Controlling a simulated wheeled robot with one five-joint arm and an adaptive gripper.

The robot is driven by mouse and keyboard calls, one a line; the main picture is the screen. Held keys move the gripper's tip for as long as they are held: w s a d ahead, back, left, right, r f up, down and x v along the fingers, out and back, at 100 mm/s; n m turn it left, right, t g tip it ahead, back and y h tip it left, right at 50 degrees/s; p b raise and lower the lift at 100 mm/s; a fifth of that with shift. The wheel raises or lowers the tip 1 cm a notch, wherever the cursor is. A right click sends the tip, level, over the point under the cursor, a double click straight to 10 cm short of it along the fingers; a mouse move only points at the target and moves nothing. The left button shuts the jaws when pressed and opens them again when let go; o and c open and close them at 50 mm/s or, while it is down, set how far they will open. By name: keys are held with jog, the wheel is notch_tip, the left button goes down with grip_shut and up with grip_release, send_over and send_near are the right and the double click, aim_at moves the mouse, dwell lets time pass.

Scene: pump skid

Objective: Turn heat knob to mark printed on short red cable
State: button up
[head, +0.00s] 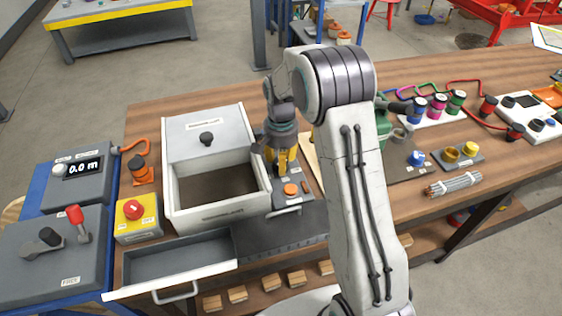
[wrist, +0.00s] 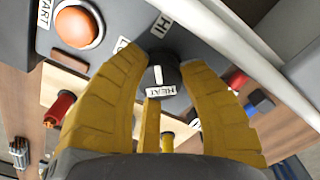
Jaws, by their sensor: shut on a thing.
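The heat knob (wrist: 158,74) is black with a white line and a HEAT label. It sits on a grey panel (wrist: 105,70) beside an orange button marked START (wrist: 78,27). My gripper (wrist: 163,62) has its yellow fingers on both sides of the knob and is shut on it. The knob's line points up in the wrist view, roughly toward a HI label (wrist: 161,26). In the head view my gripper (head: 283,160) is over the panel, and the knob is hidden there. Red cables (head: 466,82) lie at the right; no print on them is readable.
A white open-topped box (head: 178,205) with a drawer (head: 180,261) stands left of the panel. A red knob on a yellow box (head: 133,209) is further left. A grey cable bundle (head: 453,184) and colored plugs (head: 438,105) are to the right.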

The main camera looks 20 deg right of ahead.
jog(key=shift+s+f+m, duration=0.1)
jog(key=shift+f+m, duration=0.05)
jog(key=shift+m, duration=0.75)
jog(key=o, duration=1.2)
notch_tip(320, 180, up, 12)
dwell(0.5)
